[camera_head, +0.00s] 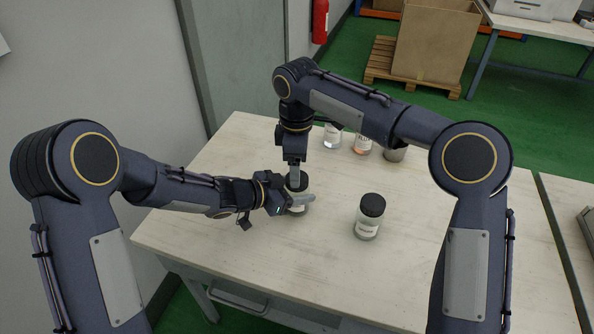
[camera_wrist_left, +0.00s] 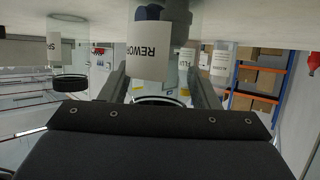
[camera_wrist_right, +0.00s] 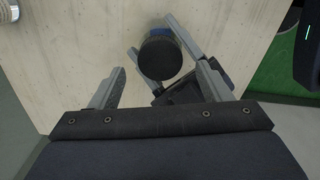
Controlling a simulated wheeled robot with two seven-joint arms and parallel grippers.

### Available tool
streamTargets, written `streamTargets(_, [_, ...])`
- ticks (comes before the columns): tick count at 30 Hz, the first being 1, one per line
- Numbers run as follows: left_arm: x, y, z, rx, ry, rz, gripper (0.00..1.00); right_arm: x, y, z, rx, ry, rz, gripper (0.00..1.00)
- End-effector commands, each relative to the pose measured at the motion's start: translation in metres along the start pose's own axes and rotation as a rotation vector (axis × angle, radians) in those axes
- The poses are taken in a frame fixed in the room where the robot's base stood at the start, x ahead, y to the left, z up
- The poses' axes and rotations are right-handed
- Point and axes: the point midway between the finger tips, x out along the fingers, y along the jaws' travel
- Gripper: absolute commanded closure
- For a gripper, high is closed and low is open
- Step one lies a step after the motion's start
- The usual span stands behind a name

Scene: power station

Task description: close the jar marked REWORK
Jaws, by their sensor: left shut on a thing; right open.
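The jar marked REWORK (camera_wrist_left: 150,58) stands on the table between the fingers of my left gripper (camera_head: 300,201). Its label shows upside down in the left wrist view. My left gripper is shut around the jar's body. A black lid (camera_wrist_right: 160,58) covers the jar's top in the right wrist view and also shows in the head view (camera_head: 297,182). I cannot tell whether it is screwed tight. My right gripper (camera_wrist_right: 160,80) is open, pointing down above the lid, its fingers apart from it. The head view partly hides the jar behind the left gripper.
Another black-lidded jar (camera_head: 369,216) stands to the right on the pale table (camera_head: 440,265). Two glass jars (camera_head: 332,137) (camera_head: 362,145) and a grey container (camera_head: 395,151) stand at the back, near my right forearm. The table's front right is clear.

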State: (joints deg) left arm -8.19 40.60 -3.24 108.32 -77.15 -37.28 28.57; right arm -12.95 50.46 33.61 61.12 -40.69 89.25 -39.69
Motion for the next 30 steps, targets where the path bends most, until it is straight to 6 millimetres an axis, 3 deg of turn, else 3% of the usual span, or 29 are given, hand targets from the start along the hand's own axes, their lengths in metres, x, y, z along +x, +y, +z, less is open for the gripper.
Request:
streamTargets(4, [0.000, 0.000, 0.000, 0.000, 0.000, 0.000, 1.00, -0.012, 0.000, 0.000, 0.000, 0.000, 0.001, 0.29])
streamTargets(14, [0.000, 0.000, 0.000, 0.000, 0.000, 0.000, 1.00, -0.014, 0.000, 0.000, -0.010, 0.000, 0.000, 0.32])
streamTargets(24, [0.000, 0.000, 0.000, 0.000, 0.000, 0.000, 1.00, -0.041, 0.000, -0.001, -0.441, 0.002, 0.001, 0.32])
streamTargets(30, [0.000, 0.000, 0.000, 0.000, 0.000, 0.000, 1.00, -0.048, 0.000, 0.000, -0.564, 0.000, -0.001, 0.32])
